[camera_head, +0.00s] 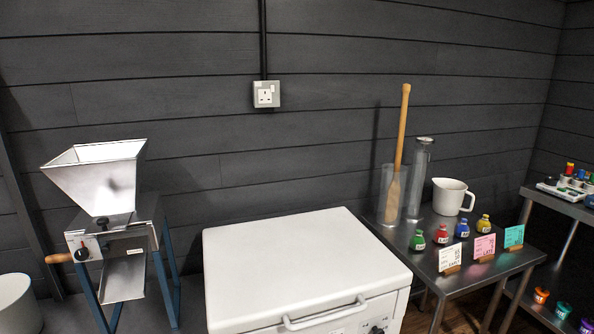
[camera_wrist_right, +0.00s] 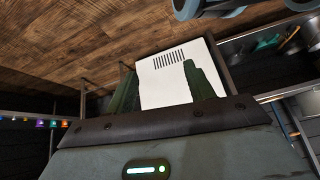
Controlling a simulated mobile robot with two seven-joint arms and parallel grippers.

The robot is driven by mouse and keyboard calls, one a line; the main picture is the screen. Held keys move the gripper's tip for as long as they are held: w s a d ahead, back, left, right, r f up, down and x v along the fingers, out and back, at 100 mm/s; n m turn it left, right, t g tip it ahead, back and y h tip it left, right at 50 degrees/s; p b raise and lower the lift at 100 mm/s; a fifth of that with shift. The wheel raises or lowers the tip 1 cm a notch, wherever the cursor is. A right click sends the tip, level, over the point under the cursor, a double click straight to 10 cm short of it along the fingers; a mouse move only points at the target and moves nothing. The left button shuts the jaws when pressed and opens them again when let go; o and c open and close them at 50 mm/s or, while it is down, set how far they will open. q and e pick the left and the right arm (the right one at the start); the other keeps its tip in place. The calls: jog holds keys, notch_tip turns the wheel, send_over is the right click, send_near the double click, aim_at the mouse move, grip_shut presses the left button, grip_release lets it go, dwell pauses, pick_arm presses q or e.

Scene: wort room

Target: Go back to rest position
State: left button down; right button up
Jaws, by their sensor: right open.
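My right gripper (camera_wrist_right: 160,84) shows only in the right wrist view. Its two dark green fingers are apart and nothing is held between them. Behind the fingers a white panel with a row of dark slots (camera_wrist_right: 168,58) shows, with wooden floor around it. Neither gripper shows in the head view, and my left gripper is in no view.
A white chest with a front handle (camera_head: 300,262) stands at bottom centre. A grain mill with a metal hopper (camera_head: 95,175) stands left. A metal table (camera_head: 425,258) at right holds small coloured bottles, cards, a white jug (camera_head: 450,197) and a wooden paddle (camera_head: 398,150).

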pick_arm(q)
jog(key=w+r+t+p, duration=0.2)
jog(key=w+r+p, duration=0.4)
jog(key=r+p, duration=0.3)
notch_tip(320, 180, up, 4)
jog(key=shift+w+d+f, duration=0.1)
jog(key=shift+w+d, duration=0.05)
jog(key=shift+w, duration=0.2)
pick_arm(e)
jog(key=w+r+t, duration=0.2)
jog(key=w+r, duration=0.5)
jog(key=r, duration=0.6)
jog(key=shift+a, duration=0.2)
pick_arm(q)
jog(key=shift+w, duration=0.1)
pick_arm(e)
jog(key=shift+w+r, duration=0.1)
jog(key=shift+r, duration=0.05)
dwell(0.9)
